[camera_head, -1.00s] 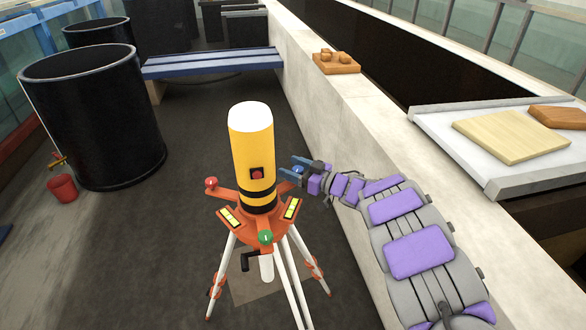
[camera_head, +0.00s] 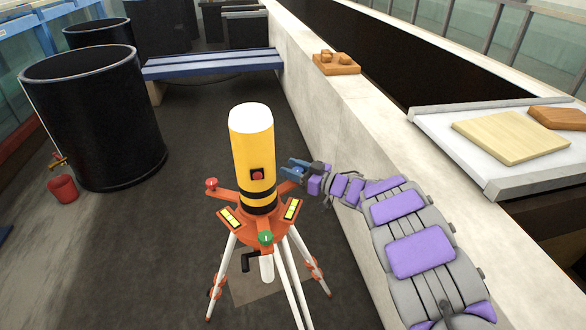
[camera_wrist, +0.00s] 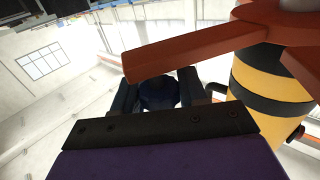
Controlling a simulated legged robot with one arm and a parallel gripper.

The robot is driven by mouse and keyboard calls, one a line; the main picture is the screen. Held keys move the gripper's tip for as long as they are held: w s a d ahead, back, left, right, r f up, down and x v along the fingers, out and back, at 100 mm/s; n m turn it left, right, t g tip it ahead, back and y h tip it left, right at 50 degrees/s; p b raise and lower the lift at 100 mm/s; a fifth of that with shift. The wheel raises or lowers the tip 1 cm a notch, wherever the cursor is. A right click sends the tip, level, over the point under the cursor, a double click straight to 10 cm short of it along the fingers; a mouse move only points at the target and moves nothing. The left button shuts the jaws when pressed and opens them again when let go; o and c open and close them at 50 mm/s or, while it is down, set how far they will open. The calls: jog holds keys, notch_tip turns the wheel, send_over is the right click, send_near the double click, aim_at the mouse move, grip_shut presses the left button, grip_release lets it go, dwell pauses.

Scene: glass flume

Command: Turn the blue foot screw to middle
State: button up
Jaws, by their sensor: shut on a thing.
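The blue foot screw shows as a dark blue round knob (camera_wrist: 158,93) in the wrist view, under the end of an orange arm (camera_wrist: 190,44) of the instrument base. My gripper (camera_wrist: 158,88) has one finger on each side of it and is shut on it. In the head view my gripper (camera_head: 298,169) is at the right of the yellow instrument (camera_head: 252,150) and mostly hides the blue screw. A red foot screw (camera_head: 211,184) is at the left and a green one (camera_head: 265,237) at the front. The orange base (camera_head: 240,222) has two yellow level vials.
The instrument stands upright on a white-legged tripod (camera_head: 290,270) with a black crank. A pale concrete wall (camera_head: 345,120) runs along the right, with a wooden block (camera_head: 336,64) on it. A black barrel (camera_head: 95,115) and red bucket (camera_head: 62,188) stand left.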

jog(key=shift+r+n+g+y+p, duration=0.3)
jog(key=shift+n+g+p, duration=0.2)
jog(key=shift+g+p, duration=0.35)
jog(key=shift+f+n+g+y+p, duration=0.1)
jog(key=shift+n+g+y+p, duration=0.3)
jog(key=shift+n+g+p, duration=0.2)
jog(key=shift+s+a+n+g+y+b, duration=0.15)
jog(key=shift+n+g, duration=0.5)
jog(key=shift+g, duration=0.45)
jog(key=shift+s+d+n+g+y+b, duration=0.15)
jog(key=shift+n+g, duration=0.5)
jog(key=shift+g, duration=0.4)
jog(key=shift+n+g, duration=0.3)
jog(key=o, duration=1)
jog(key=shift+f, duration=0.15)
jog(key=shift+d, duration=0.1)
